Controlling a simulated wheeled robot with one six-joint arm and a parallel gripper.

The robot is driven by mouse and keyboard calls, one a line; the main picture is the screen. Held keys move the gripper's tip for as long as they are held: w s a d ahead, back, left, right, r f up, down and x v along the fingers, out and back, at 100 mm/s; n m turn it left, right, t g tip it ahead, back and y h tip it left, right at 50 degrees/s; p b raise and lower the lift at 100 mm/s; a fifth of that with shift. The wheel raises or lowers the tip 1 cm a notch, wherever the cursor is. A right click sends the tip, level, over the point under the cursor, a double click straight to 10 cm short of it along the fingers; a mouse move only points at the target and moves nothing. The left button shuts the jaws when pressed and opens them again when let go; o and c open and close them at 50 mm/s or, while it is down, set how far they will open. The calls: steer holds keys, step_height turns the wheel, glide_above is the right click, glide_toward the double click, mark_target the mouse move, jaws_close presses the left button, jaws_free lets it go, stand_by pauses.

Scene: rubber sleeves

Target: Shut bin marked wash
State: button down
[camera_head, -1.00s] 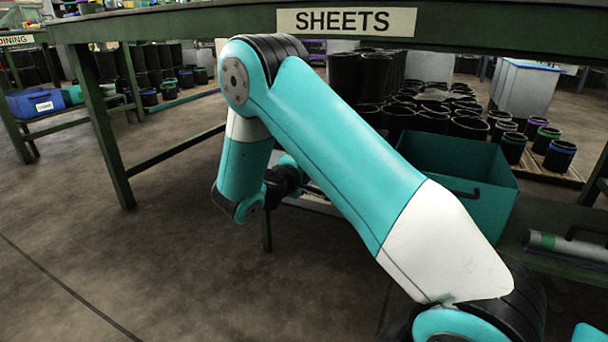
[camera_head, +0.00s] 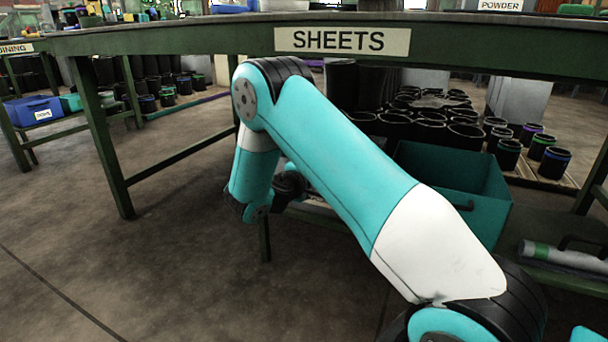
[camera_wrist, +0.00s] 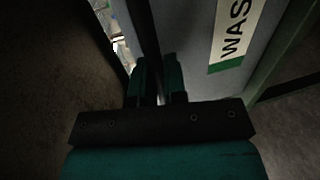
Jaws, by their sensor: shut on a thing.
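The bin marked wash shows in the wrist view as a grey panel (camera_wrist: 185,35) with a cream and green label (camera_wrist: 233,38) reading "WAS", the rest cut off. My gripper (camera_wrist: 158,72) is shut on a thin dark upright edge at the left side of this panel, one finger on each side. Whether that edge is the bin's rim or a handle I cannot tell. In the head view my arm hides the fingers and most of whatever they hold. How far the bin stands open cannot be seen.
A green table with a "SHEETS" sign (camera_head: 343,41) spans above my arm. Under it are an open teal box (camera_head: 470,205) and several black sleeves (camera_head: 430,130). A green leg (camera_head: 103,140) stands left. A grey cylinder (camera_head: 565,255) lies right. Floor at left front is clear.

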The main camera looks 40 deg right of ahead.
steer(key=shift+d, duration=0.2)
steer(key=c, duration=1.2)
jaws_free()
steer(key=shift+a+r, duration=0.1)
steer(key=shift+a, duration=0.2)
steer(key=shift+p+v, duration=3.7)
steer(key=shift+v, duration=4.7)
steer(key=shift+s, duration=0.1)
